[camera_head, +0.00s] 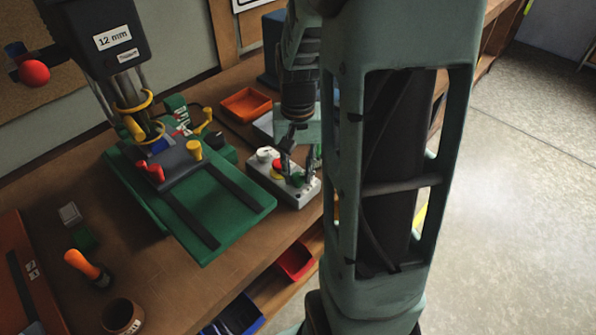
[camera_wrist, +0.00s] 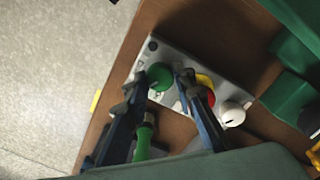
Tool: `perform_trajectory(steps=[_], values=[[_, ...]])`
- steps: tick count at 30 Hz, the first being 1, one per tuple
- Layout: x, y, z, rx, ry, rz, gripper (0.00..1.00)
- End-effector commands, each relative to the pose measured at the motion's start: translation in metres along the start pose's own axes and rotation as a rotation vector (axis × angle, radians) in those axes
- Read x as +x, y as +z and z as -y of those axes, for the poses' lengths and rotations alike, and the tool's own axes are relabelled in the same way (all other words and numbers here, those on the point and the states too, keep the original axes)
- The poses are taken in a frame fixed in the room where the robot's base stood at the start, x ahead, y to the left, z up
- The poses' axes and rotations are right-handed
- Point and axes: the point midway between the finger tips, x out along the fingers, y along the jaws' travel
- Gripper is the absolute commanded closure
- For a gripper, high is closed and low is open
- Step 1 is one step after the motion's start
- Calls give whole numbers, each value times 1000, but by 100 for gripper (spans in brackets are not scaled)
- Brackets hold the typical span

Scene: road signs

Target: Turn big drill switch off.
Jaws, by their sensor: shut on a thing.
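The grey switch box (camera_head: 299,195) sits on the bench right of the drill press (camera_head: 108,30); it also shows in the wrist view (camera_wrist: 180,55). It carries a white knob (camera_head: 265,155), a red button on yellow (camera_head: 278,166) and a green round knob (camera_head: 297,180). In the wrist view the green knob (camera_wrist: 160,75) lies between my fingertips, with the red button (camera_wrist: 209,97) and white knob (camera_wrist: 232,114) to the right. My gripper (camera_head: 298,168) points down over the box and is shut on the green knob. The knob's exact turn is hard to tell.
The drill's green base plate (camera_head: 190,235) stands left of the box. An orange tray (camera_head: 246,104) is behind it. Red (camera_head: 295,262) and blue (camera_head: 235,315) bins sit below the bench edge. Open floor lies right.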

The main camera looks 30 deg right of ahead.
Motion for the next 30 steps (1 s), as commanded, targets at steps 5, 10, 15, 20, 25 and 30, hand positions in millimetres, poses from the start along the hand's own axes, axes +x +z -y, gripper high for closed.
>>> perform_trajectory(steps=[5,10,15,20,25,30], values=[[-1,-1,0,4,-1,-3,100],[-1,-1,0,4,-1,-3,75],[-1,-1,0,3,-1,-2,58],[0,0,0,2,-1,-1,58],[-5,-1,0,2,-1,-3,58],[-30,-2,0,1,-1,-7,58]])
